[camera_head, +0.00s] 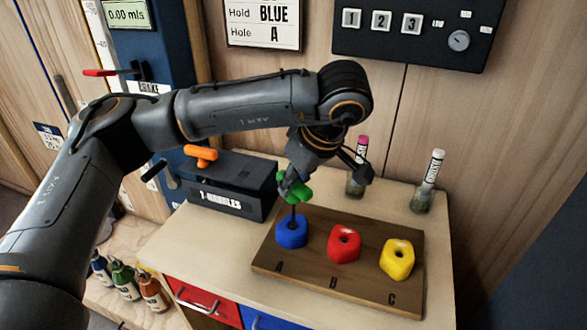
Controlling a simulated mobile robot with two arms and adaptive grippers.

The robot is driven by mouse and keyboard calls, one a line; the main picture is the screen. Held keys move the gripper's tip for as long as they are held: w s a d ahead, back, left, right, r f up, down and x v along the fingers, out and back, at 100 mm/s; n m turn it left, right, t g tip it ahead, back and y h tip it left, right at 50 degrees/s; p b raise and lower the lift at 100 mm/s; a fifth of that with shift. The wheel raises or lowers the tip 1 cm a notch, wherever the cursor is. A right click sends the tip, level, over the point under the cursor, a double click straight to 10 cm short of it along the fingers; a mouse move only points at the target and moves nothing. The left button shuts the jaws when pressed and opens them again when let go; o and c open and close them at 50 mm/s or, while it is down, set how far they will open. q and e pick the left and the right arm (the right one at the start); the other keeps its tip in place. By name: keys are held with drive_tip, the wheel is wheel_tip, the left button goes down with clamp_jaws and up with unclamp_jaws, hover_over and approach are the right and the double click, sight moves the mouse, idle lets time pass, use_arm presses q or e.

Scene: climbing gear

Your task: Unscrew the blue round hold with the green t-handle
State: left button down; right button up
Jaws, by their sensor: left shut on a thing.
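The blue round hold (291,233) sits at place A on the brown wooden board (338,287). The green t-handle (297,185) stands nearly upright above it, and its dark shaft runs down to the middle of the hold. How deep the tip sits cannot be seen. My left gripper (291,183) comes from above and is shut on the green handle, partly covering it. My right gripper is not in view.
A red hold (344,244) and a yellow hold (396,259) sit beside it at B and C. A dark T-HANDLES box (231,187) with an orange t-handle (201,155) stands left. Two brushes in jars, one white-topped (428,182), stand behind.

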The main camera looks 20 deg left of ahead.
use_arm(q)
drive_tip(key=n+g+p, duration=0.1)
drive_tip(key=n, duration=0.1)
drive_tip(key=shift+r+n+y, duration=0.15)
drive_tip(key=shift+n+y, duration=0.15)
drive_tip(key=shift+n, duration=0.1)
drive_tip(key=shift+n+p, duration=0.35)
drive_tip(key=shift+n, duration=0.05)
drive_tip(key=shift+f, duration=0.25)
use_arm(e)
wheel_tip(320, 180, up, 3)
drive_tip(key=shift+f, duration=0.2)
use_arm(q)
drive_tip(key=shift+r, duration=0.1)
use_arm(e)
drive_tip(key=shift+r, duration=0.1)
use_arm(q)
drive_tip(key=shift+w+r+p, duration=0.1)
drive_tip(key=shift+r+p, duration=0.55)
drive_tip(key=shift+r, duration=0.2)
drive_tip(key=shift+r+p, duration=0.45)
drive_tip(key=shift+r, duration=0.2)
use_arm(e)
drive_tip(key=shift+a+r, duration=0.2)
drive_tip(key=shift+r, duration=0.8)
